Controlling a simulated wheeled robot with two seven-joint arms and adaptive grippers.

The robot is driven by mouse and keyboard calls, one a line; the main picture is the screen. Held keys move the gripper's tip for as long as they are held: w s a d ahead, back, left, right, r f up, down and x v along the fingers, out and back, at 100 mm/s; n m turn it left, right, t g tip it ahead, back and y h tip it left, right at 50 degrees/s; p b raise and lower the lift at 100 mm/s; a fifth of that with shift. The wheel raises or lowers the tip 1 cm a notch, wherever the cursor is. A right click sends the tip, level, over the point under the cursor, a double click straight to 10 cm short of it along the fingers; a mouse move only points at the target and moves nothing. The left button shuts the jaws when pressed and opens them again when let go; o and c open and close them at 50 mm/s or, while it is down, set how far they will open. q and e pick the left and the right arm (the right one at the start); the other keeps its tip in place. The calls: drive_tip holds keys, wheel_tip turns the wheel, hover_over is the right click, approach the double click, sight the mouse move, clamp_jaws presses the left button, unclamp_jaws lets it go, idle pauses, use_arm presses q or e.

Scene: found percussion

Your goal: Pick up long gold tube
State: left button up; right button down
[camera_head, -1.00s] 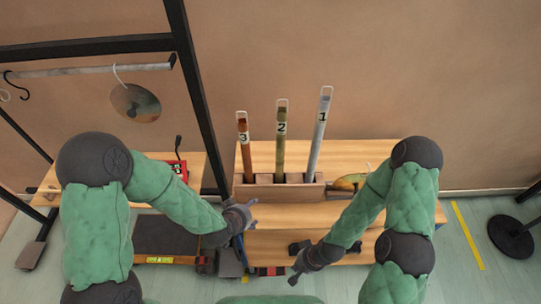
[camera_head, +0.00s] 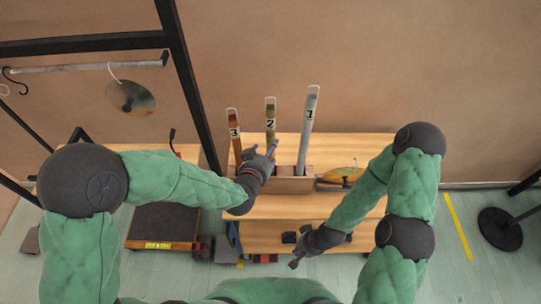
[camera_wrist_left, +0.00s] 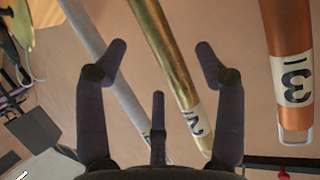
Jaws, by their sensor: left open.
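The long gold tube (camera_head: 270,119), labelled 2, stands upright between a copper tube (camera_head: 234,131) labelled 3 and a silver tube (camera_head: 308,126) labelled 1. My left gripper (camera_head: 264,151) is in front of the gold tube and hides its lower part in the head view. In the left wrist view, my left gripper (camera_wrist_left: 162,50) is open, and the gold tube (camera_wrist_left: 165,55) crosses the space between its fingers at a slant. I cannot tell how deep it lies between them. My right gripper (camera_head: 296,254) is low over the front of the bench, away from the tubes; its opening is unclear.
The tubes stand in a wooden holder (camera_head: 292,185) on a stepped wooden bench (camera_head: 350,144). A round brass piece (camera_head: 342,175) lies right of the holder. A black frame post (camera_head: 188,85) rises to the left, with a hanging disc (camera_head: 132,97).

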use_arm(q)
drive_tip(key=shift+b+x, duration=0.5)
drive_tip(key=shift+x, duration=2.45)
drive_tip(key=shift+s+d+f, duration=0.1)
clamp_jaws()
